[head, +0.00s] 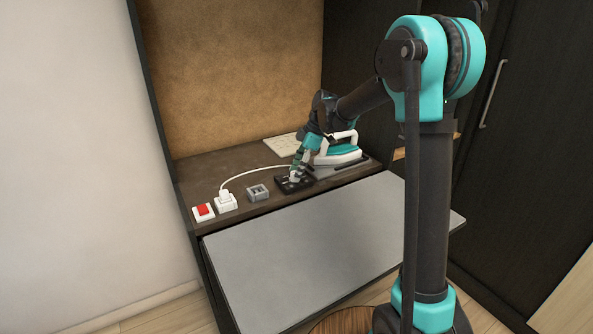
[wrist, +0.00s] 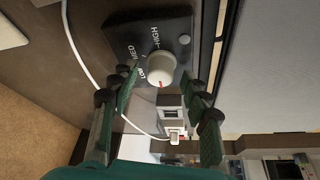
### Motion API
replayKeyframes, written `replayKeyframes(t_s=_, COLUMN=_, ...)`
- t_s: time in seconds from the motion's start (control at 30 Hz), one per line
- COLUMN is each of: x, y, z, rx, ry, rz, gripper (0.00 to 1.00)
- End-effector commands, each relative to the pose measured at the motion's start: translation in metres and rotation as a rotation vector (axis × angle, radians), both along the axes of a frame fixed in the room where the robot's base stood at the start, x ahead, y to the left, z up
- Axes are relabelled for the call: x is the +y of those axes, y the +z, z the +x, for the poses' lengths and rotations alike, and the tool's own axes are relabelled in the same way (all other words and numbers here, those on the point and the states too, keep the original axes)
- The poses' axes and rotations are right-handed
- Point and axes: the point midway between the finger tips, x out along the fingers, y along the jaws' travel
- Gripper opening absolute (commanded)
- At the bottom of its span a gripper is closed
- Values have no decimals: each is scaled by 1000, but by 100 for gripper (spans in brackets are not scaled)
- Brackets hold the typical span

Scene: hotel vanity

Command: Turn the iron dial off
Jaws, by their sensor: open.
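The iron dial is a pale round knob (wrist: 161,67) on a dark plate (wrist: 125,32) lettered HIGH, MED and LOW. A red mark shows on the knob's lower edge in the wrist view, a little past the LOW lettering. No OFF lettering is readable. My gripper (wrist: 163,80) is open, with one green finger on each side of the knob; I cannot tell whether either touches it. In the head view my gripper (head: 297,166) is over the black dial plate (head: 283,186) and hides much of the knob. The teal and white iron (head: 338,154) stands just right of it.
A grey switch box (head: 258,193), a white socket with plug (head: 226,203) and a red switch (head: 204,211) line the shelf to the left. A white cord (head: 248,173) runs from the plug. A grey board (head: 320,247) lies in front. A pale sheet (head: 283,146) lies behind.

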Motion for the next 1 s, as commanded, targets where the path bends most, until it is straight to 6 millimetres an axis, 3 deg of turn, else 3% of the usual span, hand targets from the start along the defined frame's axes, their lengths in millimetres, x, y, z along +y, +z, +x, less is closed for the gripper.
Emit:
replayKeyframes(t_s=0.23, x=-6, y=16, z=2, rx=0, ry=-2, rz=0, gripper=47)
replayKeyframes(t_s=0.7, x=-39, y=96, z=9, rx=0, ry=-1, rz=0, gripper=47)
replayKeyframes(t_s=1.0, x=-45, y=111, z=10, rx=0, ry=0, rz=0, gripper=47)
